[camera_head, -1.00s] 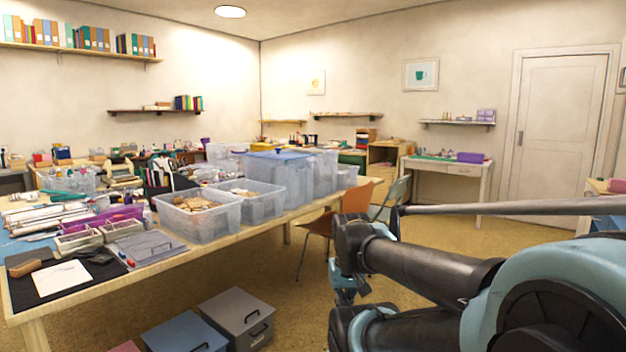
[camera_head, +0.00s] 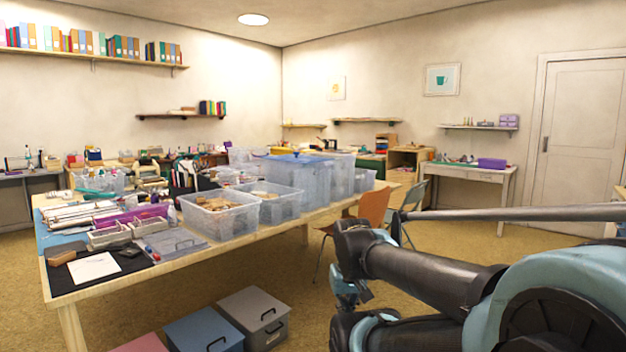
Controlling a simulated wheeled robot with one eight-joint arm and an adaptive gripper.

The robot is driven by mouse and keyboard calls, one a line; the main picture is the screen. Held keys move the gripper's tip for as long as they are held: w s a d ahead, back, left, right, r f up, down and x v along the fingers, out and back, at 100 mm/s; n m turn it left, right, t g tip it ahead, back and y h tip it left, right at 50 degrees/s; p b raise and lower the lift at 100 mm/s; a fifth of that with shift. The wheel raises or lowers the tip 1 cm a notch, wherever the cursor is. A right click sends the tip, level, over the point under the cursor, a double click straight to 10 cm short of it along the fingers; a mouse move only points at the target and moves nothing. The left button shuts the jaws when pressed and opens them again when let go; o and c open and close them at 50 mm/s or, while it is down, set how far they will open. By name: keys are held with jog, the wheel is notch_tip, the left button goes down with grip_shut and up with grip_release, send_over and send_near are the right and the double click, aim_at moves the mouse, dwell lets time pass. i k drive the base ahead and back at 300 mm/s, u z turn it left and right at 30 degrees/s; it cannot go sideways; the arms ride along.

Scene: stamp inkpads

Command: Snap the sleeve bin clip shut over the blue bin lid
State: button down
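A clear bin with a blue lid (camera_head: 298,158) stands on the long table, behind two open clear bins. The sleeve bin clip is too small to make out at this distance. My arm reaches in from the right side of the picture. My gripper (camera_head: 345,292) shows only in part, low in the middle, partly hidden by my dark arm links. It is well apart from the blue-lidded bin, over the floor in front of the table. I cannot tell whether its fingers are open or shut.
The long table (camera_head: 262,238) holds open bins (camera_head: 222,222), more clear bins and papers. Grey and blue boxes (camera_head: 203,330) sit on the floor before it. An orange chair (camera_head: 373,207) stands at its right end. The floor between the chairs and the door is open.

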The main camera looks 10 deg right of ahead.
aim_at(327, 164)
jog(key=u, duration=0.7)
jog(key=i, duration=0.4)
jog(key=u, duration=0.05)
